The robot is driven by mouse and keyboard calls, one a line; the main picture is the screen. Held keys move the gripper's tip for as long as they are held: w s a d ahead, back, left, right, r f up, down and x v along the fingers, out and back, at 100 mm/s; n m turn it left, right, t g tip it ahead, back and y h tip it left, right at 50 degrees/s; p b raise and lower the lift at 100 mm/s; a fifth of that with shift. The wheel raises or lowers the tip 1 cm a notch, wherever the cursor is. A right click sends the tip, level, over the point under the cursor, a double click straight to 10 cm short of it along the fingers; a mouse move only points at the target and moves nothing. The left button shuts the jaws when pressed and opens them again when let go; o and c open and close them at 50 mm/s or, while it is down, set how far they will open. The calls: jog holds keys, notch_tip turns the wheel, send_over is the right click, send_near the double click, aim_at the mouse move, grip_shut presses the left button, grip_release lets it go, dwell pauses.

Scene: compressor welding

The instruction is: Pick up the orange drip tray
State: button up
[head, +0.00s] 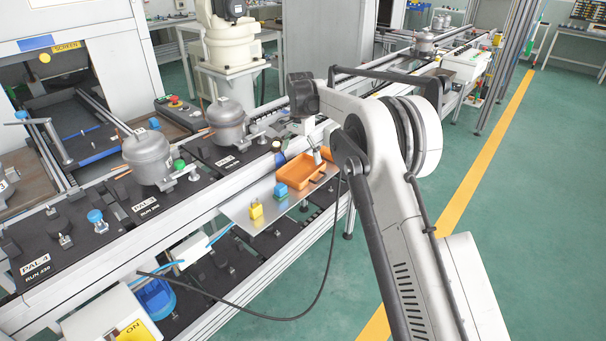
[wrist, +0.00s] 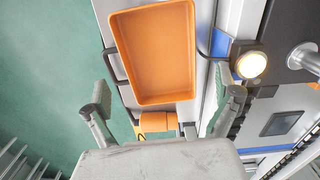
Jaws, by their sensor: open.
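The orange drip tray (head: 298,172) is a shallow open rectangular tray on a metal side shelf (head: 236,207). In the wrist view the empty drip tray (wrist: 152,55) fills the upper middle, with its near rim above my gripper. My gripper (wrist: 168,96) is open, its two fingers spread wide to the left and right below the tray's near end. In the head view my gripper (head: 318,155) hangs over the tray's right end, partly hidden by my arm. I cannot tell its exact height above the tray.
Behind is the conveyor line with grey compressors (head: 226,121). In the wrist view, a smaller orange item (wrist: 155,123) and a round lamp-like part (wrist: 250,65) lie close by.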

aim_at(301, 173)
jog(key=shift+w+d+f, duration=0.1)
jog(key=shift+f, duration=2.8)
jog(key=c, duration=1)
jog(key=shift+r, duration=0.1)
